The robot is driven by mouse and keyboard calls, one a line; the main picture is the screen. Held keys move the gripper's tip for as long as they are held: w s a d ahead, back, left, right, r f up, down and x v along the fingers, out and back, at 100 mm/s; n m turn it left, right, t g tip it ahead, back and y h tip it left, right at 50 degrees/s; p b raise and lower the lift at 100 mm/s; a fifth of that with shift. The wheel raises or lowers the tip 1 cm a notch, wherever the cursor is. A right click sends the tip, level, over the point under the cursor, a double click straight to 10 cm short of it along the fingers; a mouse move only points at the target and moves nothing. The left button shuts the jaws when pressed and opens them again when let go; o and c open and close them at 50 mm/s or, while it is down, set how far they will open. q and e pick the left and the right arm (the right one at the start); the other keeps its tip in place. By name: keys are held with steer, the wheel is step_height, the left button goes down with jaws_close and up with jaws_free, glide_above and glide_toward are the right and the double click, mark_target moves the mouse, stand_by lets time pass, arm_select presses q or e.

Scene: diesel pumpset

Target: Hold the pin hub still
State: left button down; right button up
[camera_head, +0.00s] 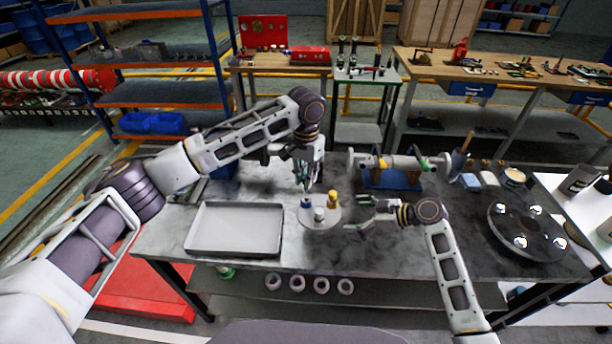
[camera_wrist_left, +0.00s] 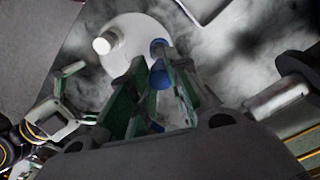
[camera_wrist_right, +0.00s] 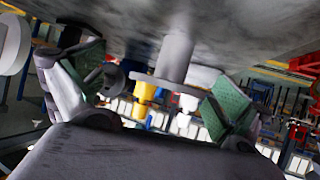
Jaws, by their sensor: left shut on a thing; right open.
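The pin hub (camera_head: 333,217) is a pale round disc on the table, with a white pin (camera_head: 319,214), a yellow pin (camera_head: 333,198) and a blue pin (camera_head: 306,203) standing on it. In the right wrist view, upside down, its disc sits on a grey post (camera_wrist_right: 176,56). My left gripper (camera_head: 307,188) is above the hub's blue pin, shut on a blue piece (camera_wrist_left: 160,75); whether this piece touches the hub's blue pin I cannot tell. My right gripper (camera_head: 370,213) is open beside the hub's right side, its fingers to either side of the post in the right wrist view.
A grey tray (camera_head: 236,251) lies left of the hub. A shaft on a blue stand (camera_head: 391,180) is behind the right gripper. A dark disc with shiny balls (camera_head: 527,247) lies at the right. The table front between tray and disc is clear.

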mark_target(306, 208)
steer(key=shift+s+a+g+y, duration=0.2)
steer(key=shift+s+a, duration=0.25)
steer(key=shift+a, duration=0.15)
steer(key=shift+s+a+g+y, duration=0.1)
steer(key=shift+s+a+g, duration=0.1)
steer(key=shift+s+a, duration=0.3)
steer(key=shift+w+a, duration=0.1)
steer(key=shift+x, duration=4.95)
steer(key=shift+a, duration=0.1)
steer(key=c, duration=0.9)
steer(key=shift+o, duration=0.2)
jaws_close()
